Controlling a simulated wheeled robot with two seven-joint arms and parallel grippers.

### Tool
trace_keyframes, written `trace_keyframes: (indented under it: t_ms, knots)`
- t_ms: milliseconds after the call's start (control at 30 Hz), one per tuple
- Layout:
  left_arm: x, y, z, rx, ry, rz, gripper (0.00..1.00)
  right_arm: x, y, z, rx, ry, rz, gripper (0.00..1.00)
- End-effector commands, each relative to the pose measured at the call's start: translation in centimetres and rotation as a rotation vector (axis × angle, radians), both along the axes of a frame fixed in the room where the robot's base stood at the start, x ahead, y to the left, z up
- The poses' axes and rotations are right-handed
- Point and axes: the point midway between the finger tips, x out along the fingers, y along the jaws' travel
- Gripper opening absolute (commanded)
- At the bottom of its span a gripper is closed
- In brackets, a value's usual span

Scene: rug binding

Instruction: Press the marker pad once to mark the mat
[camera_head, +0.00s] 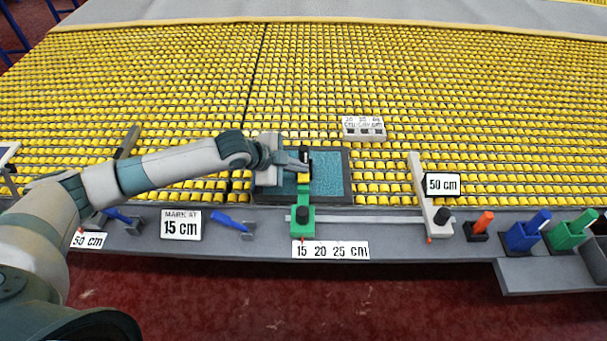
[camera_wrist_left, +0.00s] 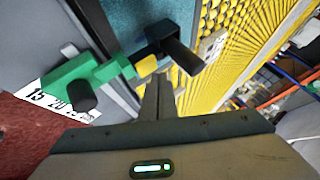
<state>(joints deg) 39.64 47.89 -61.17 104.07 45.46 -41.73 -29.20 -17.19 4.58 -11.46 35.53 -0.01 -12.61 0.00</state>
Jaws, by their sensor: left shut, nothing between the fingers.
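A teal mat (camera_head: 333,178) in a dark frame lies on the yellow roller bed; part of it also shows in the wrist view (camera_wrist_left: 125,20). A green marker arm (camera_head: 304,193) reaches over the mat from a rail, its base with a black knob at the 15 end of the scale. A black part, which looks like the marker pad (camera_wrist_left: 180,52), is at the green arm's far end. My left gripper (camera_head: 303,166) is shut and empty, its fingertips (camera_wrist_left: 158,84) close to that black part. I cannot tell whether they touch.
A sign (camera_head: 181,224) reads "MARK AT 15 cm". A scale label (camera_head: 330,250) reads 15, 20, 25 cm. A white stop arm (camera_head: 430,195) with a "50 cm" plate stands right of the mat. Orange, blue and green-holder tools (camera_head: 525,233) stand farther right. Blue clips (camera_head: 228,221) lie left.

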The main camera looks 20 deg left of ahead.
Motion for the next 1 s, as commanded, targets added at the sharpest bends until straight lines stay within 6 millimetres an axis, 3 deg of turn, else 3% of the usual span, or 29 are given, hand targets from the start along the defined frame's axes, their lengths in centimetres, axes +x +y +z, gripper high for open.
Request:
trace_keyframes:
  t_ms: [267, 800, 1000]
  knots:
    - [0.0, 0.0, 0.3, -0.001, -0.001, 0.0, 0.0, 0.0, 0.0, 0.2, 0.0, 0.0, 0.0, 0.47]
    - [0.0, 0.0, 4.5, -0.001, -0.001, 0.0, 0.0, 0.0, 0.0, 4.2, 0.0, 0.0, 0.0, 0.47]
    - [0.0, 0.0, 5.1, -0.001, -0.001, 0.0, 0.0, 0.0, 0.0, 4.7, 0.0, 0.0, 0.0, 0.47]
